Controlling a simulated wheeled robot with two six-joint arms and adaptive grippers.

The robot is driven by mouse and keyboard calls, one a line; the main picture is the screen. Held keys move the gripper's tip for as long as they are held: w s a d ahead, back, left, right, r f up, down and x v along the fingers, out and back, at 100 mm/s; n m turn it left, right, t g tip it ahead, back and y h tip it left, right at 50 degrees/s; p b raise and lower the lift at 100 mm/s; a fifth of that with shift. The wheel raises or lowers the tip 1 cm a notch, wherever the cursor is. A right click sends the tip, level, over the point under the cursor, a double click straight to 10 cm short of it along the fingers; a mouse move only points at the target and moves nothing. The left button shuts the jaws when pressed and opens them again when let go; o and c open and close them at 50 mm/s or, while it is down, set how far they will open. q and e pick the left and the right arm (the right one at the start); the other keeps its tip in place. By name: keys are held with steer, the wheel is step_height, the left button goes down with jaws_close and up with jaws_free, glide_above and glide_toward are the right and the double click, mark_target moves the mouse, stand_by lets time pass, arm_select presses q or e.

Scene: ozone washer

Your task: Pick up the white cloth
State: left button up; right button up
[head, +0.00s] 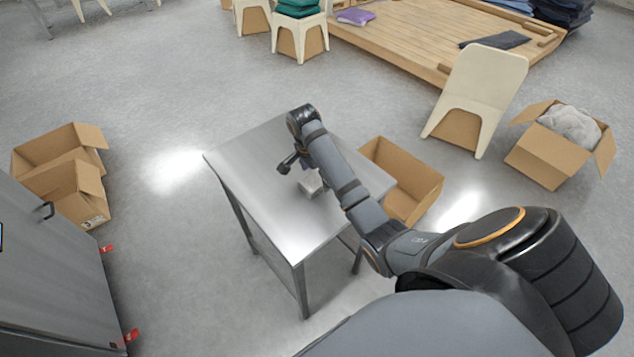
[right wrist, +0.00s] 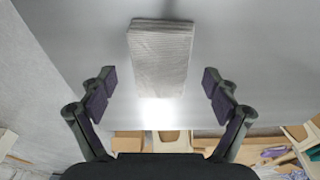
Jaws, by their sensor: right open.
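The white cloth (head: 311,184) is a small folded light-grey-white block lying on the metal table, partly hidden by my right arm in the head view. In the right wrist view the cloth (right wrist: 160,55) is a ribbed oblong, in line with the gap between my fingers. My right gripper (head: 298,171) is over the table beside the cloth. In the right wrist view the right gripper (right wrist: 159,82) is open, its dark finger pads wide apart on either side of the cloth's near end, with nothing held. My left gripper does not show.
The metal table (head: 258,150) is otherwise bare. An open cardboard box (head: 412,170) stands close to its right side. A metal cabinet (head: 45,270) stands at left, with boxes (head: 62,170) behind it. A white chair (head: 482,85) is beyond. Open floor lies left of the table.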

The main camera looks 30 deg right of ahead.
mark_target(319, 180)
steer(key=shift+d+f, duration=0.15)
steer(key=shift+f, duration=0.5)
steer(key=c, duration=1.2)
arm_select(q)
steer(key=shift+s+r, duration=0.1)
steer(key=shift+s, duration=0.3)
arm_select(e)
steer(key=shift+c, duration=0.2)
steer(key=shift+r, duration=0.1)
